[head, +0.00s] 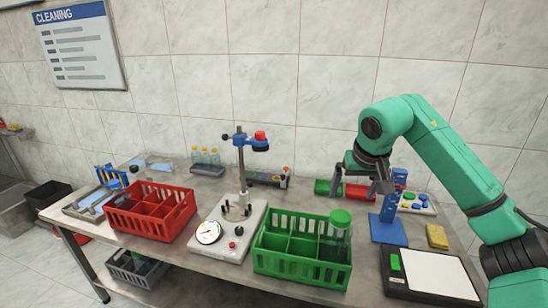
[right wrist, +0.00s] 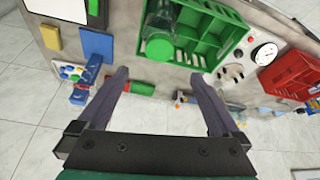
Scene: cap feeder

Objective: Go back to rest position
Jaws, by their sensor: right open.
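My right gripper (head: 368,181) is open and empty in the head view, raised above the back right of the table by the small red and green bins. In the right wrist view its two dark fingers (right wrist: 158,78) stand wide apart with nothing between them. My left gripper is not in view. A green crate (head: 290,268) stands at the front middle, with a clear bottle with a green cap (head: 340,218) in its right part. The bottle also shows in the right wrist view (right wrist: 159,46), beyond the fingers.
A blue stand (head: 388,229), a scale (head: 432,274) and a yellow sponge (head: 437,236) are at the right. A gauge device (head: 232,232) stands between the green crate and a red crate (head: 150,221). Bottles with yellow caps (head: 205,157) stand at the back. The air around the gripper looks free.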

